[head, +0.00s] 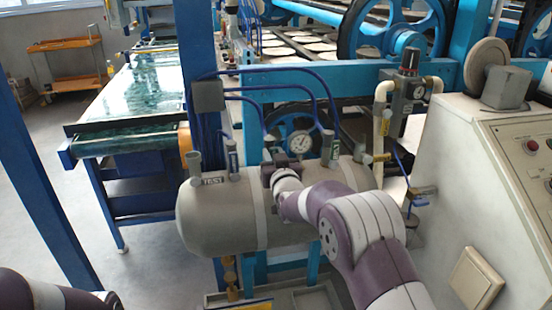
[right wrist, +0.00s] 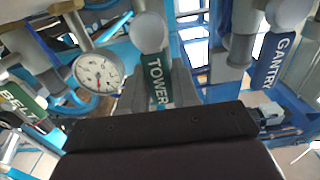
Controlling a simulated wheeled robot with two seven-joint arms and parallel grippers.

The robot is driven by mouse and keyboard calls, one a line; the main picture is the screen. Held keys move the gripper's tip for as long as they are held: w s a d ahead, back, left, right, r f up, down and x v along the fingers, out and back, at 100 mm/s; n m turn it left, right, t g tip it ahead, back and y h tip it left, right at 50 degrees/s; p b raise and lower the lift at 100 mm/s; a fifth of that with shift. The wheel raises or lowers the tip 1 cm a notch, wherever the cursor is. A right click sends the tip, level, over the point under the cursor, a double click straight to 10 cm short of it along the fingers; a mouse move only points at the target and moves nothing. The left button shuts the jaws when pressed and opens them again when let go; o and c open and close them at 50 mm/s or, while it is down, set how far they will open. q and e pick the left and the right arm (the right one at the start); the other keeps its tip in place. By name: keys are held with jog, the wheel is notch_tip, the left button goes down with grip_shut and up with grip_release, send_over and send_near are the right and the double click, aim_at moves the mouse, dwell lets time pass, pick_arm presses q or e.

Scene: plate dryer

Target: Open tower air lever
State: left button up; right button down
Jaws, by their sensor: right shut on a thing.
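The tower air lever (right wrist: 157,82) is a green tag-like handle marked TOWER, below a round grey knob, in the right wrist view. The grey fingers of my right gripper (right wrist: 158,98) are closed on it, one on each side. In the head view my right gripper (head: 278,158) reaches the top of the grey air tank (head: 225,215), and the tower lever cannot be made out there. Part of my left arm shows at the lower left of the head view; its fingers are not visible.
The belt lever (right wrist: 25,105) and gantry lever (right wrist: 276,60) stand on either side of the tower lever. A round pressure gauge (right wrist: 98,72) is close by. Blue hoses (head: 285,72) arch above the tank. A control cabinet (head: 475,190) stands at right.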

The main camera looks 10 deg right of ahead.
dwell(0.5)
jog(key=c, duration=0.9)
grip_release()
jog(key=shift+a, duration=0.1)
jog(key=s, duration=1.2)
jog(key=shift+s+d, duration=0.2)
jog(key=shift+s, duration=0.15)
